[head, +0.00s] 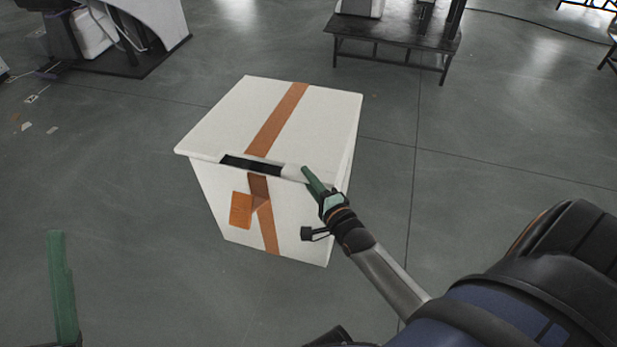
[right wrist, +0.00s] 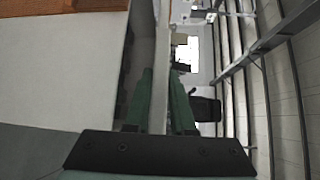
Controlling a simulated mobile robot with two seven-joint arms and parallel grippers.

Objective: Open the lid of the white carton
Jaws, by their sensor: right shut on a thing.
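The white carton (head: 290,215) stands on the floor in the middle of the head view, with brown tape running over its top and down its front. Its lid (head: 225,115) lies over the top, about level. A dark slot shows at the lid's front edge; I cannot tell whether the lid is slightly raised. My right gripper (head: 313,182) is at the right part of that edge. In the right wrist view its green fingers (right wrist: 161,100) are shut on the thin white lid edge (right wrist: 160,85). One green finger of my left gripper (head: 63,290) shows at lower left, away from the carton.
A dark low table (head: 395,32) stands behind at the top. A white and black unit (head: 150,30) stands at upper left. The grey floor around the carton is clear.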

